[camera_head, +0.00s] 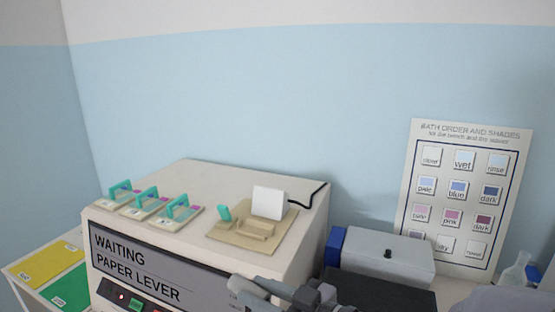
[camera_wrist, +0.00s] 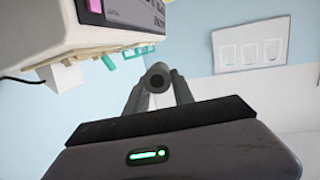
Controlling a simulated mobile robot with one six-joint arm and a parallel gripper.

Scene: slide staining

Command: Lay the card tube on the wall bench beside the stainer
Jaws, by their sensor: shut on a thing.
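The card tube (camera_wrist: 158,70) shows end-on in the wrist view as a short dark grey ring with a hole. My gripper (camera_wrist: 158,88) is shut on it, one finger on each side. The stainer (camera_head: 180,185) is the large cream machine in the head view, its dark screen reading "WAITING PAPER LEVER". Part of it also shows at the upper left of the wrist view (camera_wrist: 120,38), apart from the tube. My grey arm parts are at the bottom of the head view, where I cannot make out the tube. A pale strip of the wall bench (camera_head: 452,290) shows right of the stainer.
Teal-handled slide holders (camera_head: 148,197) and a tan fixture (camera_head: 252,232) with a white paper piece sit on the stainer. A grey-and-blue box (camera_head: 385,255) stands to its right, with a glass flask (camera_head: 515,273) farther right. Yellow (camera_head: 45,262) and green mats lie at left.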

